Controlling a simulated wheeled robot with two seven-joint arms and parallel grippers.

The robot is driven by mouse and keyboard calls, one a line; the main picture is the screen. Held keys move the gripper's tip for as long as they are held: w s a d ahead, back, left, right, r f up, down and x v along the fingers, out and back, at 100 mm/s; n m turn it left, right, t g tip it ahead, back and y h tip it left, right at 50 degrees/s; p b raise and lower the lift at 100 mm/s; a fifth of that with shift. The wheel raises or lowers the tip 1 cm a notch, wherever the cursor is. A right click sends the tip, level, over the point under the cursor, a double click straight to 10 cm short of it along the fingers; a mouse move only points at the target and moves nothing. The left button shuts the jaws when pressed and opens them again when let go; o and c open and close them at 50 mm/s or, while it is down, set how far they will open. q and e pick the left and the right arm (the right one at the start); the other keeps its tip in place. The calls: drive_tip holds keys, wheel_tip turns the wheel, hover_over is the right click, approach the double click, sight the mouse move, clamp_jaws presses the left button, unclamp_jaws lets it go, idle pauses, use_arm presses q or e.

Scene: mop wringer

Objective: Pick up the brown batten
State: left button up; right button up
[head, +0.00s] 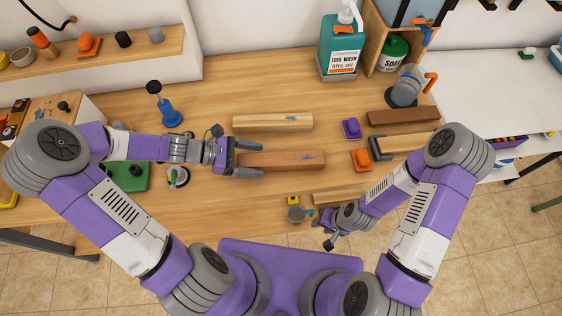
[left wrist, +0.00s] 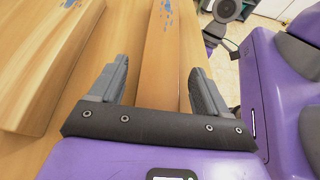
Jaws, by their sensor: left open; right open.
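A mid-brown batten (head: 290,160) with blue marks lies on the wooden bench in the head view. It also shows in the left wrist view (left wrist: 168,50), running between the fingers. My left gripper (head: 260,159) is open at the batten's left end, one finger on each side; in the left wrist view (left wrist: 160,68) gaps show beside the batten. A darker brown batten (head: 403,116) lies at the right of the bench. My right gripper (head: 322,233) is at the bench's front edge, away from both battens, and holds nothing visible.
A paler batten (head: 273,122) lies just behind, also seen in the left wrist view (left wrist: 62,50). A purple block (head: 351,129) and an orange block (head: 361,160) stand to the right. A blue-based tool (head: 170,112) stands behind my left arm.

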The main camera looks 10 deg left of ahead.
use_arm(q)
drive_tip(key=shift+d+f, duration=0.1)
drive_tip(key=shift+d, duration=0.25)
drive_tip(key=shift+c, duration=0.4)
drive_tip(key=c, duration=1.1)
